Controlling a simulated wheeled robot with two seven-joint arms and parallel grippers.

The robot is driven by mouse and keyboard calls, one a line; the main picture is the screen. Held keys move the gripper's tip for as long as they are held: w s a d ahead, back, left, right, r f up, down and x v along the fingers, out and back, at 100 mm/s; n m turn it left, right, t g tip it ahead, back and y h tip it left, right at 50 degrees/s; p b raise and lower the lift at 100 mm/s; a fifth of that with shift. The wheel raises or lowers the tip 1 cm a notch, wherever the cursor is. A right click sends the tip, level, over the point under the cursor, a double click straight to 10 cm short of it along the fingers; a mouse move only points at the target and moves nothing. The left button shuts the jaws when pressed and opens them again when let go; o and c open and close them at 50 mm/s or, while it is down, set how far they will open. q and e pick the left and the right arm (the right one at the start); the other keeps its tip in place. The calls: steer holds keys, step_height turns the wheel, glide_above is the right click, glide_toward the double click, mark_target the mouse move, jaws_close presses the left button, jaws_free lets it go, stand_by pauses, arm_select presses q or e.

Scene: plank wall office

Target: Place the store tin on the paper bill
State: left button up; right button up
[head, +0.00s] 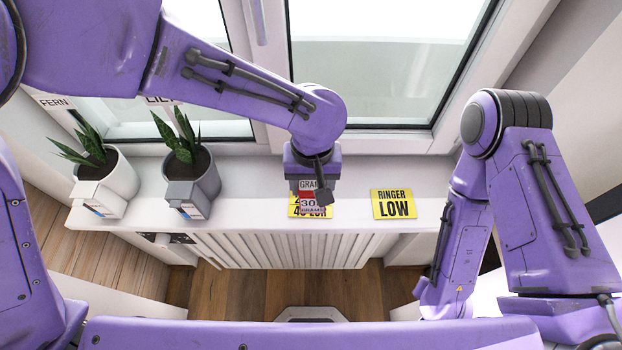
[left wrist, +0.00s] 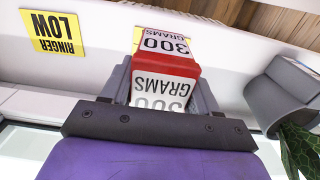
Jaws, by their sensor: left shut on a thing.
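The store tin (head: 312,204) is a small white and red box marked 300 GRAMS. My left gripper (head: 313,186) is shut on it from above; the left wrist view shows the tin (left wrist: 165,66) between the fingers. The paper bill (head: 295,212) is a yellow sheet on the white sill, behind and below the tin in the head view. The tin hides its middle, and a yellow sliver of the bill (left wrist: 136,40) shows beside the tin in the left wrist view. I cannot tell whether tin and bill touch. My right gripper is out of view.
A yellow RINGER LOW card (head: 394,204) lies right of the bill. Plants in a white pot (head: 121,178) and a grey pot (head: 207,187) stand on the sill (head: 258,200) to the left. Windows rise behind. Bare sill separates the grey pot from the bill.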

arm_select(q)
steer(key=w+f, duration=0.3)
steer(key=shift+a+f+p, duration=0.15)
steer(key=shift+f+p, duration=0.1)
steer(key=shift+p, duration=0.1)
steer(key=f, duration=0.2)
steer(key=shift+s+f, duration=0.2)
steer(key=shift+f, duration=0.1)
steer(key=shift+w+f, duration=0.2)
steer(key=shift+f, duration=0.05)
steer(key=shift+f, duration=0.1)
steer(key=o, duration=1.3)
steer(key=shift+s, duration=0.1)
step_height(320, 180, up, 12)
steer(key=shift+r+b, duration=0.15)
steer(key=shift+b, duration=0.4)
